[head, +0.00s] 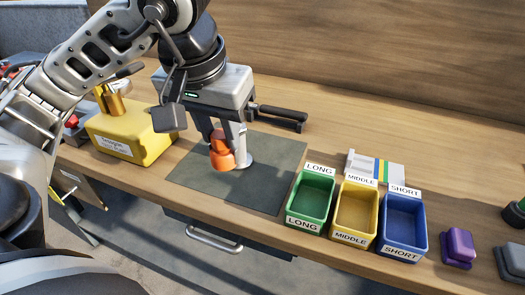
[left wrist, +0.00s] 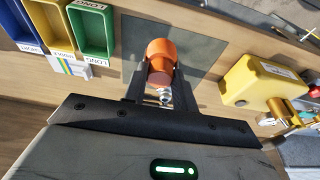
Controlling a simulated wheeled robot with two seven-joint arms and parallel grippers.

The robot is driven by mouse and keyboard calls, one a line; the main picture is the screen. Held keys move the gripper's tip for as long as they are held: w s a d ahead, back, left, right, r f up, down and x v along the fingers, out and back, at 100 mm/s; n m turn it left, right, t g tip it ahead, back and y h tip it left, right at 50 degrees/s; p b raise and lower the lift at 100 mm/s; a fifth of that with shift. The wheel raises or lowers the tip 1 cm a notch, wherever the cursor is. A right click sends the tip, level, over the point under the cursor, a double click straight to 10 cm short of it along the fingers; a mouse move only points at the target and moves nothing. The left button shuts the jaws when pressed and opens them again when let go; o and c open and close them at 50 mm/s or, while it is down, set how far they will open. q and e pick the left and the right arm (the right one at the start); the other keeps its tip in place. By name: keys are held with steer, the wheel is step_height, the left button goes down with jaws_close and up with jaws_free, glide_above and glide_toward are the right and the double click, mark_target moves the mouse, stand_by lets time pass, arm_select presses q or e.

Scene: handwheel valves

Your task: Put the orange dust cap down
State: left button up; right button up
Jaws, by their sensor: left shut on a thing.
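The orange dust cap (head: 222,157) is between the fingers of my left gripper (head: 226,142), over the dark mat (head: 190,171). In the left wrist view the cap (left wrist: 160,52) sits between the fingertips of my left gripper (left wrist: 160,75), which is shut on it. I cannot tell whether the cap touches the mat. A pale metal piece (head: 245,158) shows right beside the cap, partly hidden by the fingers. A small silver fitting (left wrist: 165,93) shows between the fingers in the left wrist view. My right gripper is not in view.
A yellow box (head: 130,136) with a brass valve stands left of the mat. Green (head: 297,223), yellow (head: 351,237) and blue (head: 402,252) labelled trays stand to its right. Purple block (head: 457,247) is far right. Bare mat lies right of the cap.

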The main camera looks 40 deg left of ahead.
arm_select(q)
steer(key=w+f, duration=0.3)
steer(key=w+d+f, duration=0.1)
steer(key=w+f, duration=0.2)
steer(key=f, duration=0.1)
steer(key=w+d+f, duration=0.1)
steer(key=w+f, duration=0.2)
steer(key=f, duration=0.1)
steer(key=shift+w, duration=0.1)
steer(key=shift+f, duration=0.25)
steer(key=o, duration=1)
